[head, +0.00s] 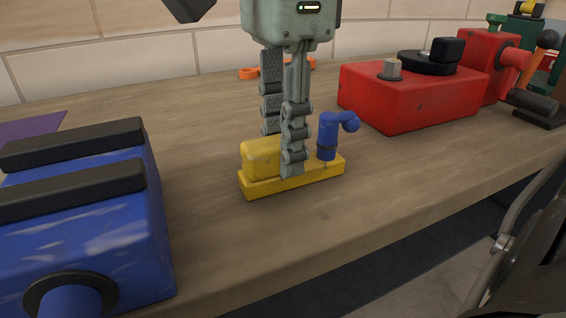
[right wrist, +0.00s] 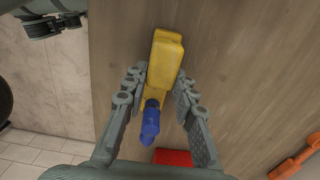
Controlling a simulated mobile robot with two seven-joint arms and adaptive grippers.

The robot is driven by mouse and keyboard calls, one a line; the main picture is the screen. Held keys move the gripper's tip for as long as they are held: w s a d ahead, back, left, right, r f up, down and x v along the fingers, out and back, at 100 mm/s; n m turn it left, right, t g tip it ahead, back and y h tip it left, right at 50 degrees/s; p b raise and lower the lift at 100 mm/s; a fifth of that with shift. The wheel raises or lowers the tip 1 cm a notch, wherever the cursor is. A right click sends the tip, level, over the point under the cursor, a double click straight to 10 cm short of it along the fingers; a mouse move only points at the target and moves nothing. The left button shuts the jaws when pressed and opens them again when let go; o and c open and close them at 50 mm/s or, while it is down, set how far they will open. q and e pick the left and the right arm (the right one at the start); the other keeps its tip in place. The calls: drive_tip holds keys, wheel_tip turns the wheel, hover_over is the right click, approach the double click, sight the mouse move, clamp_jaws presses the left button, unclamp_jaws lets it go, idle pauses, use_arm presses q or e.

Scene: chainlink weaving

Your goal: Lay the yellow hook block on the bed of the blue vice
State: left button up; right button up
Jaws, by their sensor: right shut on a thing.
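The yellow hook block (head: 262,158) has a flat base, a raised yellow lump at its left end and a blue bent peg (head: 328,137) at its right end. It appears to rest upright on the bench. My right gripper (head: 284,150) reaches down from above and is shut on its middle, between lump and peg. The right wrist view also shows the yellow block (right wrist: 165,60) between my right gripper's fingers (right wrist: 161,88). The blue vice (head: 90,220) stands at the left, its two black jaws parallel. The bed between them is mostly hidden.
A red machine block (head: 415,98) with a black disc stands at the back right. Orange pieces (head: 249,73) lie behind my gripper. A purple sheet (head: 30,127) lies behind the vice. Bare wooden bench (head: 200,200) separates the block from the vice. The bench's front edge is close.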

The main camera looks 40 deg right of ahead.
clamp_jaws()
drive_tip(key=shift+r, duration=0.1)
